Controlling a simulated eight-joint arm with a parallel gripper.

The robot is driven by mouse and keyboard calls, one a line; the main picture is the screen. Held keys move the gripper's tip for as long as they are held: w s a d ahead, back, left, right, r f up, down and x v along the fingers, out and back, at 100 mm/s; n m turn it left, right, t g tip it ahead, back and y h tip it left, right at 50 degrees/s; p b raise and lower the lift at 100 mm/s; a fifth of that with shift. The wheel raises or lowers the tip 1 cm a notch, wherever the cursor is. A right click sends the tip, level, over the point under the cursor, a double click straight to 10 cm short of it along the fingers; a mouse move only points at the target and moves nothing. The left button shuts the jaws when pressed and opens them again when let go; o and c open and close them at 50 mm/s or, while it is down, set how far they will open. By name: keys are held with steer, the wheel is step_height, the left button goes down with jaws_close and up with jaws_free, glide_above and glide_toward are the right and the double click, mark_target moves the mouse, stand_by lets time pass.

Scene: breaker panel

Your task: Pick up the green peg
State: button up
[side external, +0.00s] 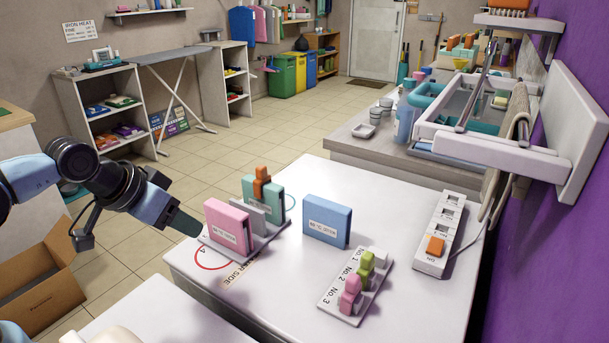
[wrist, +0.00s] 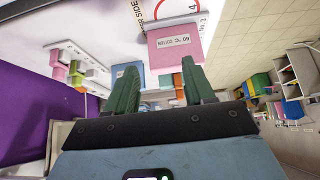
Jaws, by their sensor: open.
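A pink peg (side external: 349,295) stands nearer the camera and a whitish block (side external: 379,257) sits at the far end. My gripper (side external: 187,224) is at the left table edge, beside the pink box and well away from the rack. In the wrist view its two dark green fingers (wrist: 160,66) are spread with nothing held between them. A small green shape there (wrist: 76,68) may be the green peg.
A pink box (side external: 229,227) and a teal box with an orange peg (side external: 262,183) stand on a holder. A blue box (side external: 327,220) stands between these and the rack. A white switch strip (side external: 446,232) lies at the right. The table's front middle is clear.

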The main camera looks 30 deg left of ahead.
steer(key=w+d+r+g, duration=0.2)
steer(key=w+d+r, duration=0.3)
steer(key=w, duration=0.1)
steer(key=g, duration=0.5)
glide_above(368, 254)
step_height(368, 254, down, 7)
steer(key=shift+w+f, duration=0.1)
steer(key=shift+d+f, duration=0.15)
steer(key=shift+f, duration=3.8)
